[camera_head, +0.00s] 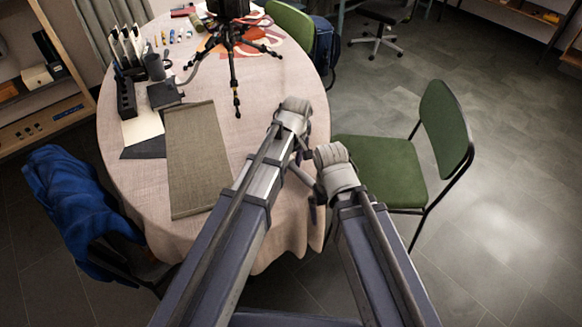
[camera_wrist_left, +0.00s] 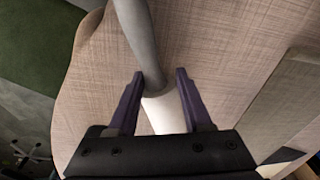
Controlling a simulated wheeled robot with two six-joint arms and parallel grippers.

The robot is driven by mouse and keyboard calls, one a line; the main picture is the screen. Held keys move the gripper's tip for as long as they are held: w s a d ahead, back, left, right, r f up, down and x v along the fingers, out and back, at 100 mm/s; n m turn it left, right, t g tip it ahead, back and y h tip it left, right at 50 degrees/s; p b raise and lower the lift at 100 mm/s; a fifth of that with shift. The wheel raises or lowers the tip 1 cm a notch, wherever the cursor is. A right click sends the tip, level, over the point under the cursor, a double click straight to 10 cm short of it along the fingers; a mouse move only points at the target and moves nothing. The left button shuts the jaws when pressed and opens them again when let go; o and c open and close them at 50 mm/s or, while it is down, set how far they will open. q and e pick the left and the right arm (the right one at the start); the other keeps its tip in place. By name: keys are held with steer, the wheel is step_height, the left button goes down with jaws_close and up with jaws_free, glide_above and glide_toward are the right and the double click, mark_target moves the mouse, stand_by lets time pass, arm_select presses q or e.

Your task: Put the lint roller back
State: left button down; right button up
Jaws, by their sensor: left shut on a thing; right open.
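The lint roller shows in the left wrist view as a grey handle (camera_wrist_left: 137,25) joined to a white roll (camera_wrist_left: 163,113). My left gripper (camera_wrist_left: 160,76) has its purple fingers on either side of it, shut on it, over the beige cloth of the round table (camera_head: 145,185). In the head view my left arm's wrist hides most of this grip and the lint roller. My right gripper (camera_head: 312,205) is open, low by the table's right edge, mostly hidden behind its own wrist. I see nothing held in it.
A grey-brown mat (camera_head: 198,160) lies left of my arms. Behind it stand a black organiser (camera_head: 126,98), a dark mug (camera_head: 155,67) and a black tripod (camera_head: 234,60). A green chair (camera_head: 385,170) stands close at right. A chair with a blue jacket (camera_head: 75,205) stands at left.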

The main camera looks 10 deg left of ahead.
mark_target(293, 167)
arm_select(q)
steer(key=c, duration=0.8)
jaws_free()
steer(key=shift+f, duration=0.15)
steer(key=o, duration=0.5)
steer(key=r+p, duration=1.2)
steer(key=shift+s+d+r, duration=0.15)
steer(key=shift+d+r, duration=0.05)
steer(key=shift+d, duration=0.2)
